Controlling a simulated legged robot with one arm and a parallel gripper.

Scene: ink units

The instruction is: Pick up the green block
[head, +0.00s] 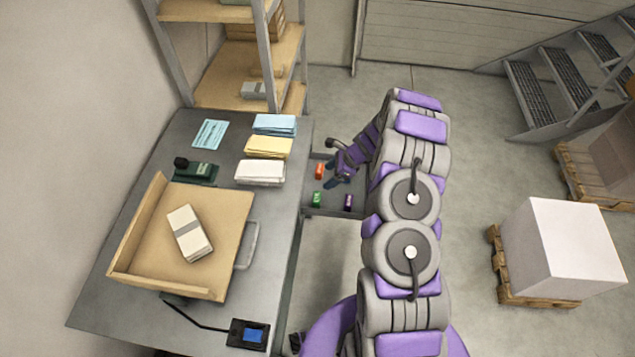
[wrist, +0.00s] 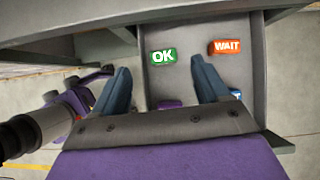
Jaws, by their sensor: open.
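The green block (head: 318,199) lies in a grey tray (head: 334,213) beside the table's right edge. In the wrist view the green block (wrist: 163,56) shows a white "OK" label and appears between and just beyond my fingertips. My gripper (wrist: 160,66) is open, its two blue fingers spread, with nothing held. In the head view my gripper (head: 335,183) hangs over the tray, up and to the right of the green block. I cannot tell its exact height above the tray.
The table (head: 270,215) holds a wooden box (head: 225,204) and paper stacks (head: 264,147).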

